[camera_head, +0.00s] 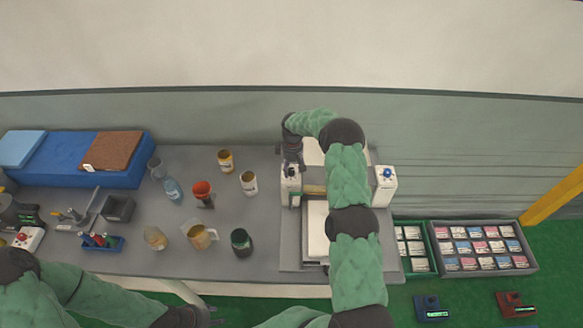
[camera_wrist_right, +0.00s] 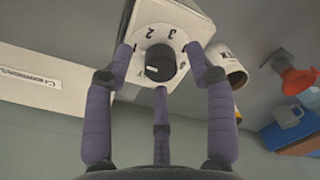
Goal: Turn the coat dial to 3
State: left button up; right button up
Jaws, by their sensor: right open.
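The coat dial is a black knob (camera_wrist_right: 160,62) on a round white plate marked with numbers, of which 2 and 3 read clearly. It sits on a white box (camera_head: 291,190) at the left side of the coating machine. My right gripper (camera_wrist_right: 160,82) is open, its purple fingers spread around the knob with no clear contact. In the head view the right gripper (camera_head: 291,152) is over the dial from behind and partly hides it. Which number the knob points to cannot be told. My left gripper (camera_head: 207,318) is at the bottom edge, cut off and unclear.
Another white box with a blue knob (camera_head: 387,173) stands right of the machine. Cups and jars, including a white can (camera_head: 249,183) and a red-topped funnel (camera_head: 203,190), stand left of it. A blue mattress (camera_head: 60,160) lies far left. Card trays (camera_head: 482,246) are at right.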

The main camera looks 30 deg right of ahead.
jog(key=shift+w+f, duration=0.15)
jog(key=shift+f, duration=0.3)
jog(key=shift+r, duration=0.1)
jog(key=shift+c, duration=0.9)
grip_shut()
